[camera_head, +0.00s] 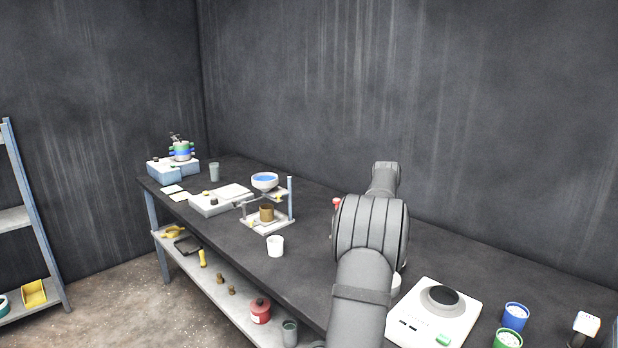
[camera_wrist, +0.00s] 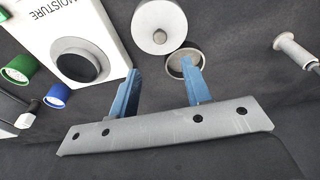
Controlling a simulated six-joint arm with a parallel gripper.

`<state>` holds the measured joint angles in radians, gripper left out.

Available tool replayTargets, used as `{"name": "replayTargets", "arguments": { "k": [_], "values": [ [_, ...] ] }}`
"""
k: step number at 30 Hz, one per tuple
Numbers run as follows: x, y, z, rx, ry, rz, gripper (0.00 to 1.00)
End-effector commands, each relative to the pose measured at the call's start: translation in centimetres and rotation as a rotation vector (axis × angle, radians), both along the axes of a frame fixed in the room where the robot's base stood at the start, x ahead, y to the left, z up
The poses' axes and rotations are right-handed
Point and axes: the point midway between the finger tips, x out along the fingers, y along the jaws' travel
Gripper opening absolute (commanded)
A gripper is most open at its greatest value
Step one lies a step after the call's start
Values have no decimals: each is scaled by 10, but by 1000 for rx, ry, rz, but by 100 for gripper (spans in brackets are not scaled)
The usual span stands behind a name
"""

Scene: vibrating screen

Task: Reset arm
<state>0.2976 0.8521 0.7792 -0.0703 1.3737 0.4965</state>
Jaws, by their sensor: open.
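My arm (camera_head: 368,240) rises from the bottom of the head view and reaches over the dark bench, bent, with its grey links hiding part of the bench. My gripper does not show clearly in the head view. In the wrist view my gripper (camera_wrist: 159,68) is open, its two blue fingers spread apart with nothing held between them. A small round dish (camera_wrist: 174,66) lies near the right fingertip and is partly hidden by it. I cannot tell whether they touch. A white round container (camera_wrist: 142,20) lies just beyond the fingertips.
The white moisture device (camera_head: 456,303) stands right of my arm; blue (camera_head: 516,317) and green (camera_head: 508,340) cups stand beside it. A white cup (camera_head: 275,246) and a stand with a blue bowl (camera_head: 265,181) are to the left. A pale cylinder (camera_wrist: 293,47) lies at right.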

Motion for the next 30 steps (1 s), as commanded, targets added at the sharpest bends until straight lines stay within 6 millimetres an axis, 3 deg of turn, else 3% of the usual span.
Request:
{"name": "replayTargets", "arguments": {
  "k": [1, 3, 18, 24, 30],
  "values": [
    [1, -1, -18, 3, 8, -1, 44],
    [2, -3, -32, 3, 8, -1, 44],
    [13, -13, -127, 1, 3, -1, 44],
    [13, -13, -79, -1, -1, 0, 44],
    [-15, -37, -59, 0, 2, -4, 44]
  ]
}}
